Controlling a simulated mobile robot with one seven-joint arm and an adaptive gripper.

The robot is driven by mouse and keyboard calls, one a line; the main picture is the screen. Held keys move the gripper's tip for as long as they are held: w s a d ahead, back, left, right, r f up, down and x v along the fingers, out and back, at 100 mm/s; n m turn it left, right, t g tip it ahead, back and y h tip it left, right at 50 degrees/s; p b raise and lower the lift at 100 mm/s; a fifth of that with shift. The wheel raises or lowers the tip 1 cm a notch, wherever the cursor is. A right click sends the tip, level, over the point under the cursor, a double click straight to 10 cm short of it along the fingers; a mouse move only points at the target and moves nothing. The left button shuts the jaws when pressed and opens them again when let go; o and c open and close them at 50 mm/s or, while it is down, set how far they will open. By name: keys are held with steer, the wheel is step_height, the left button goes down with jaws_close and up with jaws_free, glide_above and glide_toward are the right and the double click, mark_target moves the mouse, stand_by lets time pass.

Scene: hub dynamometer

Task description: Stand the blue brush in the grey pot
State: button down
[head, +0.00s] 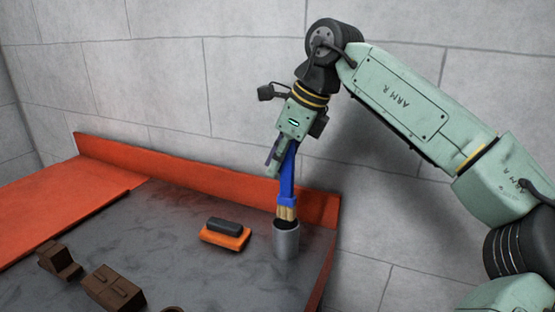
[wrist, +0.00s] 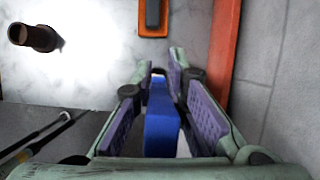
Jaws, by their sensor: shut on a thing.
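The blue brush (head: 288,178) hangs upright, slightly tilted, with its tan bristles (head: 287,214) down at the mouth of the grey pot (head: 286,242). The bristle tips are hidden by the pot's rim, so they look to be just inside it. My gripper (head: 280,155) is above the pot and shut on the upper part of the brush handle. In the wrist view the blue handle (wrist: 161,120) stands between the two purple-padded fingers of my gripper (wrist: 165,105). The pot cannot be made out in the wrist view.
An orange and black block (head: 226,233) lies left of the pot. Brown blocks (head: 113,288) lie at the front left. An orange raised edge (head: 180,168) runs along the table's back, close behind the pot. The grey tabletop (head: 150,225) is clear at the middle left.

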mark_target(281, 181)
steer(key=shift+f+b, duration=1.7)
steer(key=shift+f, duration=1.35)
steer(key=c, duration=1.5)
jaws_free()
steer(key=shift+c, duration=0.2)
steer(key=shift+r, duration=0.1)
steer(key=v, duration=1.2)
steer(key=shift+d, duration=0.1)
